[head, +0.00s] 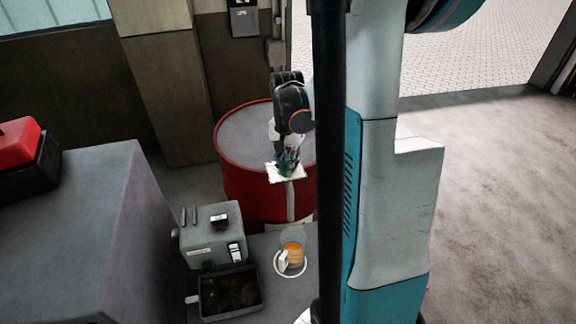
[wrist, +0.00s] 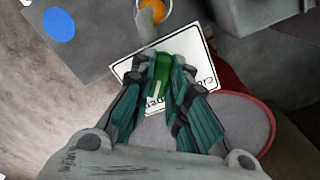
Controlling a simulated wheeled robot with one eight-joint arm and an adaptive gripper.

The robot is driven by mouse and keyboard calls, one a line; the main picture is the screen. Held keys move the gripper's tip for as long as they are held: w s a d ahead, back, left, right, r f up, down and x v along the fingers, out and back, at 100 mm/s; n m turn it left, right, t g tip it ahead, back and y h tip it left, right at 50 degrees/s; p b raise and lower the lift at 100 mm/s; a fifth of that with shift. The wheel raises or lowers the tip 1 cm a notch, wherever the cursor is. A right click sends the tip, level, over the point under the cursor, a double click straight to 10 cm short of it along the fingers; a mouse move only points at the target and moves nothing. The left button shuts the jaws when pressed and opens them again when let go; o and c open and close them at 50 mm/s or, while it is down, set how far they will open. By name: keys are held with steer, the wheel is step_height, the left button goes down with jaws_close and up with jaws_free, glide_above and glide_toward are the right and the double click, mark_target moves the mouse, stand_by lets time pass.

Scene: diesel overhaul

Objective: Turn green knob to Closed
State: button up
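The green knob (wrist: 161,72) sits on a white plate (wrist: 130,68) with black lettering, upside down in the wrist view and partly hidden by my fingers. A pale mark on the knob points down toward partly covered lettering that looks like "Open". Lettering starting "Clo" shows to the right. My gripper (wrist: 160,62) has one teal finger on each side of the knob, and both appear to press against it. In the head view my gripper (head: 287,160) reaches down to the plate (head: 287,178), with only a bit of green (head: 285,171) showing.
A red-rimmed drum (head: 240,185) stands behind and beside the plate. A grey box (head: 212,232), a dark tray (head: 230,292) and an orange item in a white ring (head: 292,254) are in front. A large grey block (head: 90,230) stands at left. Open floor lies at right.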

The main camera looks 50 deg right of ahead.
steer(key=n+b, duration=0.1)
steer(key=n, duration=0.3)
steer(key=shift+f, duration=0.1)
steer(key=n+b, duration=0.1)
steer(key=n, duration=0.2)
steer(key=shift+a+n, duration=0.15)
steer(key=shift+n, duration=0.25)
steer(key=n, duration=0.3)
steer(key=shift+w+n+b, duration=0.1)
steer(key=shift+n+b, duration=0.2)
steer(key=shift+b, duration=0.05)
steer(key=n, duration=0.4)
steer(key=shift+a+n+b, duration=0.1)
steer(key=shift+n+b, duration=0.25)
steer(key=shift+n, duration=0.05)
steer(key=o, duration=1.5)
steer(key=shift+o, duration=0.2)
